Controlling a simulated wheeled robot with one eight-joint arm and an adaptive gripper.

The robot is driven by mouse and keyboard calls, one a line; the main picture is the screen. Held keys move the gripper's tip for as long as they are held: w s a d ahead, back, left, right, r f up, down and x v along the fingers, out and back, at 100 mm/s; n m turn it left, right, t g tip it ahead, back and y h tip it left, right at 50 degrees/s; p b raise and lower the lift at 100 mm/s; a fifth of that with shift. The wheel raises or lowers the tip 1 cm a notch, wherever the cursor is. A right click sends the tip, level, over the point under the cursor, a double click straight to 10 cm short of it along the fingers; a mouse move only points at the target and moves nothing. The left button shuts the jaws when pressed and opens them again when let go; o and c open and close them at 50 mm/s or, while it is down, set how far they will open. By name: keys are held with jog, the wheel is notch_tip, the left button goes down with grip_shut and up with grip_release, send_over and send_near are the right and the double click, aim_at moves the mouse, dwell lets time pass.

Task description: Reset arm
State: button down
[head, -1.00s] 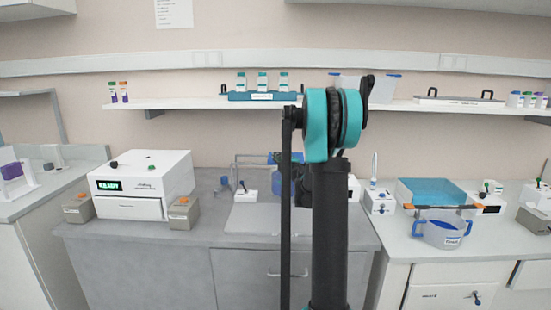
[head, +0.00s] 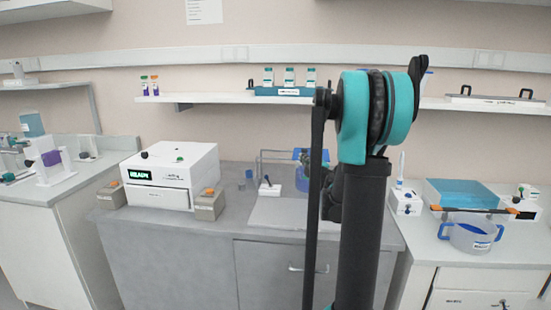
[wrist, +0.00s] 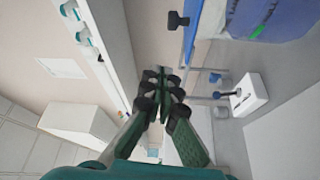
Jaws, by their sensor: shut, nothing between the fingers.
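My arm (head: 360,190) stands upright in the right half of the head view, with a teal and black joint at its top. My gripper (wrist: 162,78) shows in the middle of the wrist view; its dark fingers are together with nothing between them. In the head view the gripper is mostly hidden behind my arm. In the wrist view it hangs in free space, apart from the shelf and the bench things.
A shelf (head: 205,98) on the wall holds a teal rack (head: 284,91) with several bottles. A white machine (head: 172,175) with a green display stands on the grey bench (head: 225,228). A clear jug (head: 472,235) with blue handles stands on the right bench.

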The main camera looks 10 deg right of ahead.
jog(key=s+d+f+m+g+h, duration=0.2)
jog(key=s+f+m+h, duration=0.15)
jog(key=s+m, duration=0.35)
jog(key=s+d+f+m+g+h, duration=0.2)
jog(key=s+m+g+h, duration=0.1)
jog(key=s+m+h, duration=0.3)
jog(key=s+a+f+m+g+y, duration=0.1)
jog(key=s+a+f+g+y, duration=0.1)
jog(key=s+a+f, duration=0.3)
jog(key=s+a+f+m+g+y, duration=0.2)
jog(key=s+f, duration=0.5)
jog(key=s, duration=0.5)
jog(key=s+a+f+m+g+y, duration=0.1)
jog(key=s+a+f+g+y, duration=0.2)
jog(key=s+a+f+g, duration=0.2)
jog(key=s+a+f, duration=0.2)
jog(key=s+a, duration=0.1)
jog(key=s, duration=0.1)
jog(key=shift+s, duration=0.15)
